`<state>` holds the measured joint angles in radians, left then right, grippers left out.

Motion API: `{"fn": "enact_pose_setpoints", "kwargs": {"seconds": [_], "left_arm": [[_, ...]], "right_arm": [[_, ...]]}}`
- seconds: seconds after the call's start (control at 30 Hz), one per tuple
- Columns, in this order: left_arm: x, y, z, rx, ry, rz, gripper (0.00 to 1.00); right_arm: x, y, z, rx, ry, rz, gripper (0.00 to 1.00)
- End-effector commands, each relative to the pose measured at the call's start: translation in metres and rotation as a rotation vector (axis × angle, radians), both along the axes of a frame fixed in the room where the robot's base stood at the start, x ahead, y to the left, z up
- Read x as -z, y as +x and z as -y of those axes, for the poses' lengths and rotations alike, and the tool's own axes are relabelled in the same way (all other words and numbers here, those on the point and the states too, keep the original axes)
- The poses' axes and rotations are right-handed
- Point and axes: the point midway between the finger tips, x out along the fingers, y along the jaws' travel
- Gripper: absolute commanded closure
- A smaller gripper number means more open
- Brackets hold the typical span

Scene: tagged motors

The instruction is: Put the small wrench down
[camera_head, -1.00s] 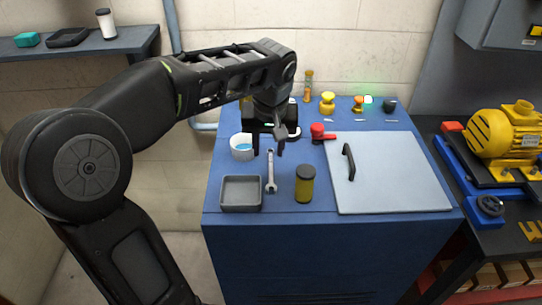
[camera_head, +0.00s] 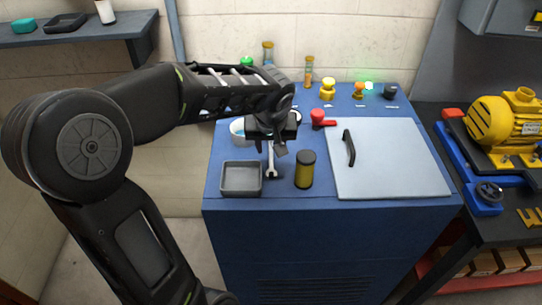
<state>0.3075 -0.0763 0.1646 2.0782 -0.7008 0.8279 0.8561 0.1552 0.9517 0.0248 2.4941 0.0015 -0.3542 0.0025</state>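The small silver wrench (camera_head: 271,169) lies on the blue bench top, pointing toward the front edge. It is between a grey tray (camera_head: 241,191) on its left and a dark canister with a yellow band (camera_head: 305,169) on its right. My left gripper (camera_head: 270,150) is right over the wrench's far end and hides that end. One dark finger shows to the right of the wrench. The finger gap, and whether the fingers touch the wrench, cannot be made out. My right gripper is not in view.
A white cup with blue contents (camera_head: 238,130) is partly behind my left gripper. A red part (camera_head: 322,118) sits behind the canister. A pale panel with a black handle (camera_head: 392,172) covers the right of the bench. Yellow and dark knobs line the back.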

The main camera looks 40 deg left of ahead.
Motion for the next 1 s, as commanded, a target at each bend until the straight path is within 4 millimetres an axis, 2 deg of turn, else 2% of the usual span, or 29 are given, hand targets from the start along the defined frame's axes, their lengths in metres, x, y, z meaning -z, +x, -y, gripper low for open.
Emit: {"fn": "enact_pose_setpoints", "kwargs": {"seconds": [0.17, 0.37, 0.53, 1.0], "left_arm": [[0.003, 0.001, -0.001, 0.001, 0.0, -0.002, 0.62], [0.026, 0.009, -0.005, 0.001, -0.002, -0.006, 0.62], [0.045, 0.016, -0.01, 0.001, 0.0, -0.002, 0.62], [0.048, 0.017, -0.011, 0.001, 0.0, 0.0, 0.62]], "right_arm": [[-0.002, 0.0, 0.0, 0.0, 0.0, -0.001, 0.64], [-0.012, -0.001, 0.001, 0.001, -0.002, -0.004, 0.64], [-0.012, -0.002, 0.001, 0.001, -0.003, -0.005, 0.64], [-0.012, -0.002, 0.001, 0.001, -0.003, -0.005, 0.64]]}}
